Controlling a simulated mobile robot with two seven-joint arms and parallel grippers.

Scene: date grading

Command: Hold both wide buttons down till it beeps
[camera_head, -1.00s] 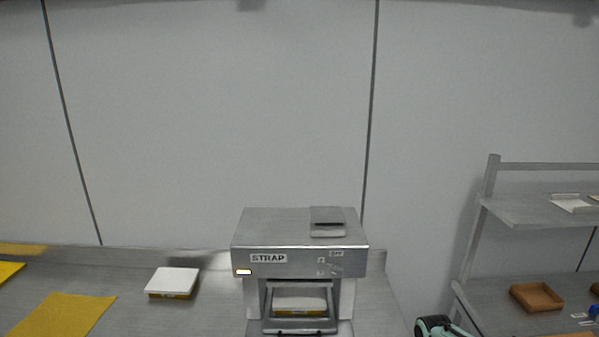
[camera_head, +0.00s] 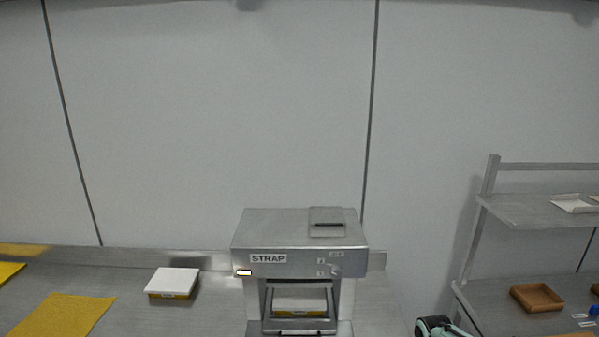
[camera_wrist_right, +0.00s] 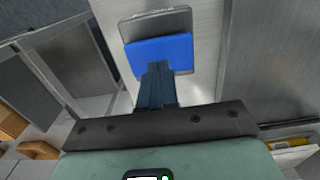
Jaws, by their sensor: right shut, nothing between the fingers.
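The steel strapping machine (camera_head: 290,228), labelled STRAP, stands on the bench in the head view, with a lit indicator (camera_head: 244,272) at its front left. A white-topped yellow box (camera_head: 299,304) sits in its opening behind a metal frame. In the right wrist view, one wide blue button (camera_wrist_right: 160,50) shows on a metal plate. My right gripper (camera_wrist_right: 157,72) is shut and empty, its fingertips overlapping the button's lower edge; whether they touch it I cannot tell. A second wide button does not show. My left gripper is in neither view.
Another white-topped yellow box (camera_head: 173,282) and a yellow mat (camera_head: 62,315) lie on the bench at left. A steel shelf rack (camera_head: 530,212) stands at right, with a brown tray (camera_head: 537,298) on its lower shelf. My teal right arm shows at the bottom.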

